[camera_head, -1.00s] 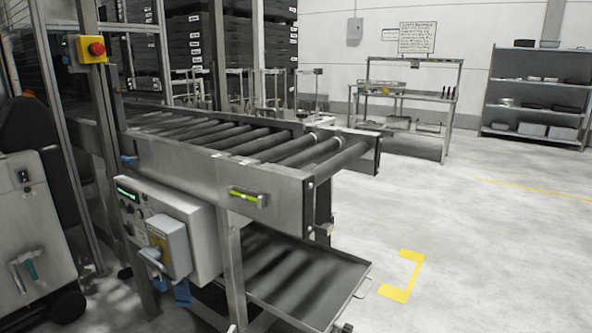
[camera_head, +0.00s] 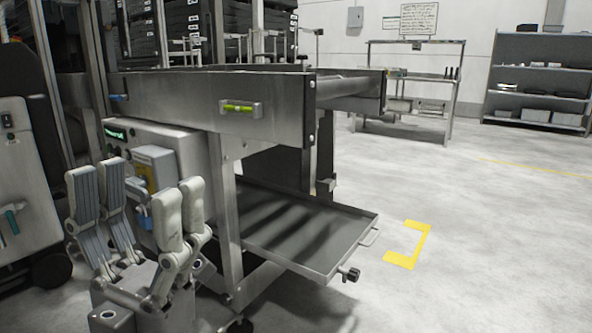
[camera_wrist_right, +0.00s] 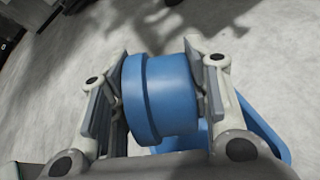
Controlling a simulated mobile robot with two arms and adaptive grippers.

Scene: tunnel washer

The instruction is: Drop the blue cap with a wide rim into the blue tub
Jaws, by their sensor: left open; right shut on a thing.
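The blue cap (camera_wrist_right: 160,98) with its wide rim is held between the fingers of my right gripper (camera_wrist_right: 162,92) in the right wrist view. The rim is toward the left finger. Another blue shape (camera_wrist_right: 268,137) with a curved edge shows behind and below the cap, partly hidden by the gripper; I cannot tell whether it is the blue tub. My left gripper (camera_head: 138,198) is open and empty, fingers up, in the lower left of the head view. The right gripper and the tub do not show in the head view.
A steel roller conveyor (camera_head: 283,108) stands ahead, with a control box (camera_head: 186,146) on its side and a drip tray (camera_head: 345,240) below. Beyond are a workbench (camera_head: 425,76) and shelves (camera_head: 540,65). The floor (camera_head: 480,230) at right is clear around a yellow corner mark (camera_head: 413,246).

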